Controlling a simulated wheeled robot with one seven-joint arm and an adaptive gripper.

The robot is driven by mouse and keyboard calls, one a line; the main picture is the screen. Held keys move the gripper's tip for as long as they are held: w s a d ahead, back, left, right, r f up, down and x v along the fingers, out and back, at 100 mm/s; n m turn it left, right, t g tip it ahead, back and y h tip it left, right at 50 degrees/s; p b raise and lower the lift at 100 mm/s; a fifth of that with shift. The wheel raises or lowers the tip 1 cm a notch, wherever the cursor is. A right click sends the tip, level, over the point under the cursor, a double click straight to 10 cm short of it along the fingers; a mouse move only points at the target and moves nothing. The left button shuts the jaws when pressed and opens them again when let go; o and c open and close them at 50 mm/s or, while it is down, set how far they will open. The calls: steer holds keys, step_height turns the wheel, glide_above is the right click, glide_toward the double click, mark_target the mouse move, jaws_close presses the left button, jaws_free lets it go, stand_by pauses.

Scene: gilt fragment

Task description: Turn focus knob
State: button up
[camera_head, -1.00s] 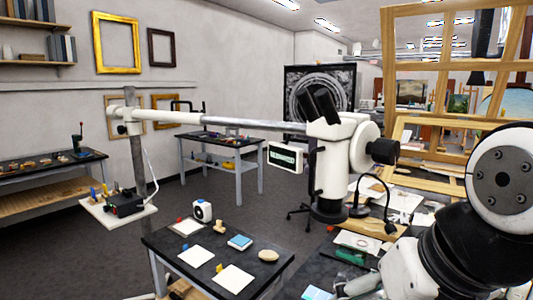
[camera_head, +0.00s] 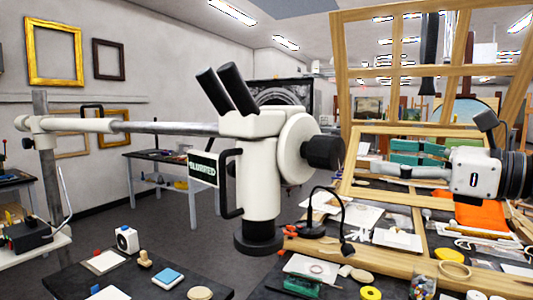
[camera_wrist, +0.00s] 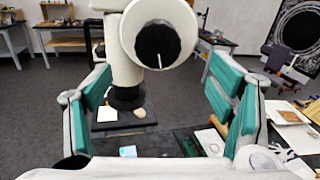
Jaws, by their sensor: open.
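The black focus knob (camera_head: 324,152) sticks out from the right side of the white microscope head (camera_head: 262,165), which hangs on a horizontal boom arm. A small sign on the microscope reads "BLURRED" (camera_head: 202,168). In the wrist view the knob (camera_wrist: 158,43) faces me with a white line pointing down, at the top middle. My gripper (camera_head: 396,157) is to the right of the knob, apart from it, with its green-padded fingers pointing left. In the wrist view my gripper (camera_wrist: 160,100) has its fingers spread wide, with nothing between the pads.
A black desk lamp (camera_head: 330,215) stands below the knob on the cluttered workbench. A wooden frame structure (camera_head: 345,110) rises behind my gripper. The dark table (camera_head: 125,285) below the microscope holds cards and small blocks. The air between gripper and knob looks clear.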

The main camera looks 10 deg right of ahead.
mark_target(322, 151)
steer(key=p+x, duration=0.1)
steer(key=x, duration=1.2)
steer(key=shift+a, duration=0.25)
steer(key=shift+f, duration=0.1)
steer(key=c, duration=1.2)
